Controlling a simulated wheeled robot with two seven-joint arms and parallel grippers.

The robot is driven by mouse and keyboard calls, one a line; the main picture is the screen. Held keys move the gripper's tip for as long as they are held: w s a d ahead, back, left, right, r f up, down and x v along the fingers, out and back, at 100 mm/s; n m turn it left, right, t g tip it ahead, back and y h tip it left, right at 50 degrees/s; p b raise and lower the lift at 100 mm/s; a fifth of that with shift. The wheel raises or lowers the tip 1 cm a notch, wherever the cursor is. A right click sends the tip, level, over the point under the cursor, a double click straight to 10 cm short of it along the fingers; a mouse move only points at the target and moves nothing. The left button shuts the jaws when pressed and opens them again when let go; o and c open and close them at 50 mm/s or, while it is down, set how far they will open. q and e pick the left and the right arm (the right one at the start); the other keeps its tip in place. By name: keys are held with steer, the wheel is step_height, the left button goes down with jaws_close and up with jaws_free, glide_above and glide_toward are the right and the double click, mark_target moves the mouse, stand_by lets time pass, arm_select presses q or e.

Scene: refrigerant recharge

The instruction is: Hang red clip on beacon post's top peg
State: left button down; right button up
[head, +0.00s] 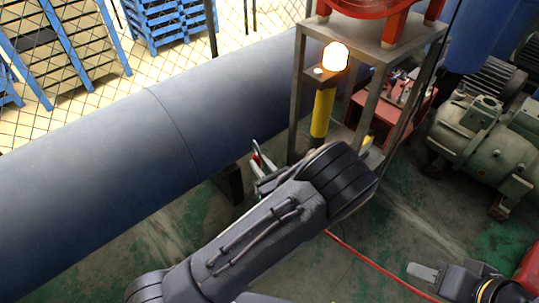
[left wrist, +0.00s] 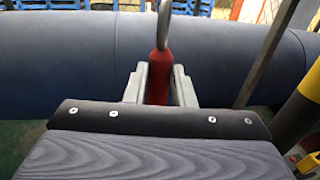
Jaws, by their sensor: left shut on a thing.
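The red clip (left wrist: 159,78) stands upright between the fingers of my left gripper (left wrist: 159,90) in the left wrist view, with a grey metal loop above its red body. My left gripper is shut on it. In the head view my left arm hides most of this gripper; a small red part of the clip (head: 257,157) shows past the arm. The yellow beacon post (head: 322,112) stands to the right of and beyond the clip, with a lit beacon (head: 335,56) and a pale peg (head: 318,71) near its top. My right gripper (head: 424,272) shows only partly at the lower right; its opening is unclear.
A large blue pipe (head: 110,150) runs across the left. A metal stand (head: 375,45) with red equipment rises around the beacon post. A green-grey motor (head: 480,135) sits at the right. A red hose (head: 365,258) lies on the floor.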

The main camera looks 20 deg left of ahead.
arm_select(q)
steer(key=w+d+r+m+t+h, duration=0.1)
steer(key=w+d+m+t+h, duration=0.35)
steer(key=d, duration=0.95)
steer(key=w+d+r+m+t+h, duration=0.1)
steer(key=w+d+m+h, duration=0.45)
steer(key=d, duration=0.75)
steer(key=w+a+n+h, duration=0.1)
steer(key=w+a, duration=0.3)
steer(key=a, duration=0.3)
steer(key=shift+w+f+n, duration=0.35)
steer(key=shift+f+n, duration=0.05)
steer(key=shift+f, duration=0.05)
steer(key=shift+b, duration=0.55)
steer(key=shift+a+f, duration=0.15)
steer(key=shift+w+a+f+b, duration=0.25)
steer(key=shift+a+b, duration=0.1)
steer(key=shift+b, duration=0.15)
steer(key=shift+r, duration=0.1)
steer(key=shift+w+a+f+b, duration=0.1)
steer(key=shift+f+b, duration=0.1)
steer(key=shift+b, duration=0.45)
